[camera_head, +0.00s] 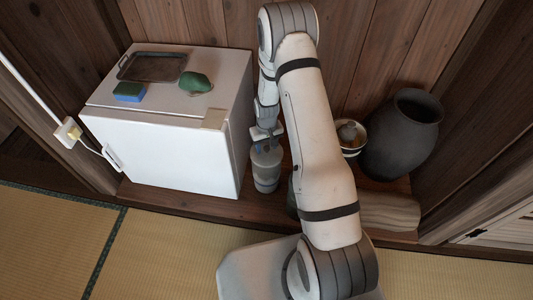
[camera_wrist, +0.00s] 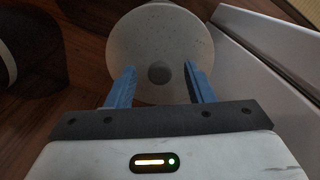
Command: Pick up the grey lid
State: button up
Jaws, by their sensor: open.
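The grey lid (camera_wrist: 155,38) is round and speckled, with a darker knob (camera_wrist: 158,73) at its middle. In the head view the lid (camera_head: 266,156) sits on top of a grey, cup-like container (camera_head: 265,178) beside the white fridge. My gripper (camera_wrist: 158,76) points down over the lid with its blue fingers apart, one on each side of the knob. In the head view my gripper (camera_head: 264,146) is just above the lid and partly covers it. I cannot tell whether the fingers touch the lid.
A small white fridge (camera_head: 165,150) stands close on the left, bearing a tray (camera_head: 152,67), a blue-green sponge (camera_head: 129,92) and a green lump (camera_head: 196,83).

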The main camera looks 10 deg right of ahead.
grip_shut()
dwell(0.3)
